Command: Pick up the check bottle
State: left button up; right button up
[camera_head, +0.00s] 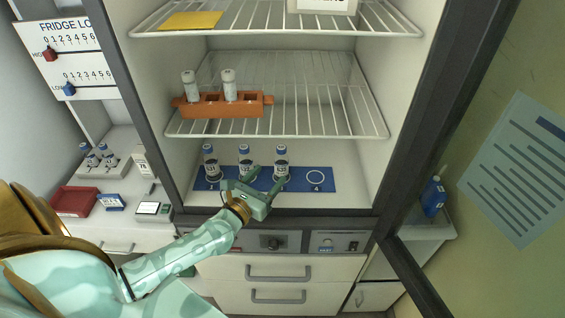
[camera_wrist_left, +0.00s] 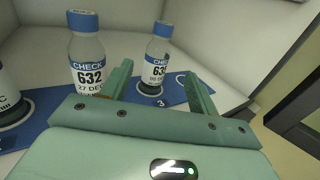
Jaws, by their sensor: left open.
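Three check bottles with blue caps and blue-and-white labels stand upright on a blue numbered mat (camera_head: 326,187) on the incubator floor: a left one (camera_head: 211,163), a middle one (camera_head: 245,160) and a right one (camera_head: 281,163). In the left wrist view the middle bottle (camera_wrist_left: 88,58) reads CHECK 632, and the right bottle (camera_wrist_left: 157,57) stands by the number 3. Part of the left bottle (camera_wrist_left: 8,95) shows at the edge. My left gripper (camera_head: 267,179) is open and empty, in front of the right bottle, which appears between its fingers (camera_wrist_left: 158,72), just beyond the tips. My right gripper is out of view.
Ring 4 (camera_head: 316,177) on the mat is empty. A wire shelf (camera_head: 320,120) above holds an orange rack (camera_head: 222,108) with two white-capped tubes. The incubator's right wall and open door (camera_head: 415,265) bound the space.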

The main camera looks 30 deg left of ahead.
aim_at(278, 163)
pick_arm(q)
jog(key=w, duration=0.8)
jog(key=shift+w+a+r, duration=0.1)
jog(key=shift+w+a, duration=0.05)
jog(key=shift+a, duration=0.1)
jog(key=c, duration=1.1)
